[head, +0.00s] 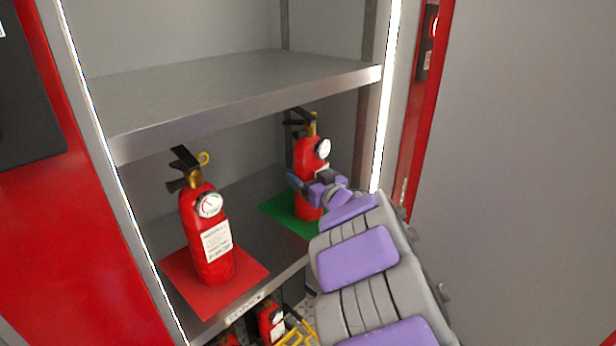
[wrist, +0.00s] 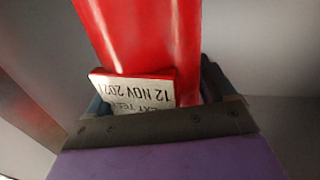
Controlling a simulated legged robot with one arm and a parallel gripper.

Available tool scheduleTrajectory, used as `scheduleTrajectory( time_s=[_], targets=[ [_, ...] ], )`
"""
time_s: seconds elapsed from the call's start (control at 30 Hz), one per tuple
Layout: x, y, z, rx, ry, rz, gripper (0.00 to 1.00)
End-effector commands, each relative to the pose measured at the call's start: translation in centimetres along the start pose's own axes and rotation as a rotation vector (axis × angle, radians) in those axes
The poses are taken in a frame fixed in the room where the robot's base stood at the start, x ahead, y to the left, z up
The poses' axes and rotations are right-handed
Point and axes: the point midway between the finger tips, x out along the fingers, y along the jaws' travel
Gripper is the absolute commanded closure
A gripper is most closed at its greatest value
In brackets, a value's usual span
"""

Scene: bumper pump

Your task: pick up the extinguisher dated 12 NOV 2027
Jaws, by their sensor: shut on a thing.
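A red extinguisher (head: 307,155) with a white gauge stands upright on a green mat (head: 281,208) at the right of the middle shelf. My gripper (head: 308,186) is shut around its body. In the wrist view the red body (wrist: 145,35) is between my jaws (wrist: 160,110).
A metal shelf (head: 230,88) is above both extinguishers. A bright cabinet post (head: 386,110) is close on the right of my gripper. More red extinguishers (head: 270,322) and a yellow wire item (head: 297,337) are below. A grey panel (head: 530,170) fills the right.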

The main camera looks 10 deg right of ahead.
Motion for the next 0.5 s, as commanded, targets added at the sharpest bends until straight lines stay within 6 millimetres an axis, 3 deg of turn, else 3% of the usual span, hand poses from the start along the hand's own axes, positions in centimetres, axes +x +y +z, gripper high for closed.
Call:
scheduleTrajectory(
  time_s=[0.1,0.5],
  targets=[
    [-0.02,0.02,0.04,-0.001,-0.001,0.001,1.00],
    [-0.04,0.04,-0.94,-0.001,0.003,0.001,1.00]
  ],
)
